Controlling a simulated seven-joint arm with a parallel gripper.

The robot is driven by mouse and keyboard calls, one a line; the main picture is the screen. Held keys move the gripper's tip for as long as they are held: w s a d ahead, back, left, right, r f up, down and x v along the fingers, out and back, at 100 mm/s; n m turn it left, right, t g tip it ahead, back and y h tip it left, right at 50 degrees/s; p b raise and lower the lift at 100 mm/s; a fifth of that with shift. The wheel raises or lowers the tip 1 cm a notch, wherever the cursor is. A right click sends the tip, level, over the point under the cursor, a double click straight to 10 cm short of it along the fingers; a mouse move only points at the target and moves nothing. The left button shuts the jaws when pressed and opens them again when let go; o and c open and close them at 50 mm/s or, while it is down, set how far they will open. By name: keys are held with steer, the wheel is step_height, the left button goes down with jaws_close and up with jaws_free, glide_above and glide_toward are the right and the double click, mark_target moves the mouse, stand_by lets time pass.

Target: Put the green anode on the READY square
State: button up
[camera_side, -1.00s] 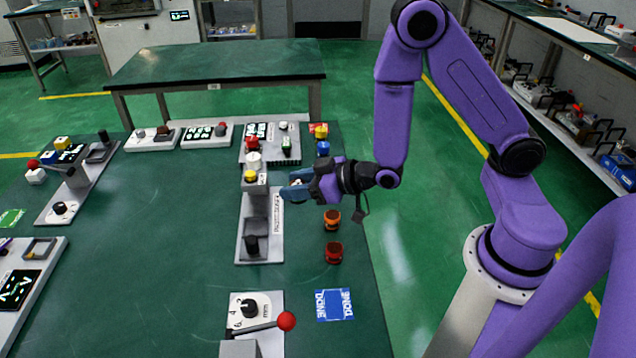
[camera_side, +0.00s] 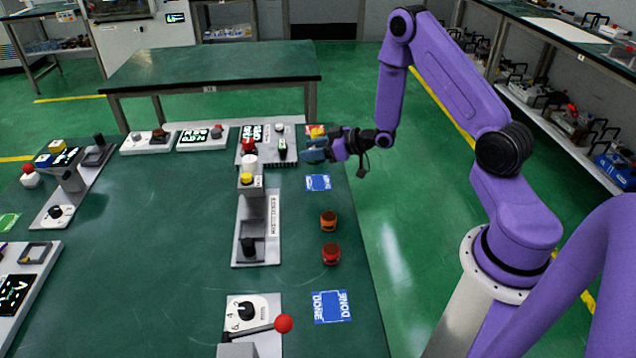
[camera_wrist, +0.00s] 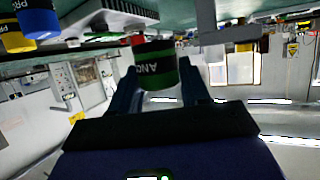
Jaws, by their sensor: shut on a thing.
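My gripper (camera_side: 308,152) is near the back right corner of the green-topped bench, its fingers pointing left. In the wrist view it is shut on the green anode (camera_wrist: 156,66), a dark cylinder with a green band and partly readable letters, held between the two fingertips (camera_wrist: 157,85). In the side view the fingers hide the anode. A small blue square (camera_side: 318,182) lies on the bench just in front of the gripper. It is bare, and its lettering is too small to read. I cannot tell which square is marked READY.
A yellow cylinder (camera_side: 317,131) stands behind the gripper; a blue one (camera_wrist: 38,18) is beside it. Orange (camera_side: 328,221) and red (camera_side: 331,254) cylinders stand along the right edge, before the blue DONE square (camera_side: 332,307). A device with a post (camera_side: 256,215) is to the left.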

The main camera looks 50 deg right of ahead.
mark_target(318, 182)
steer(key=shift+d+f, duration=0.2)
steer(key=shift+d, duration=0.65)
steer(key=shift+d+f, duration=0.1)
steer(key=shift+f, duration=3.9)
steer(key=shift+f, duration=0.1)
steer(key=o, duration=1.3)
steer(key=shift+o, duration=0.2)
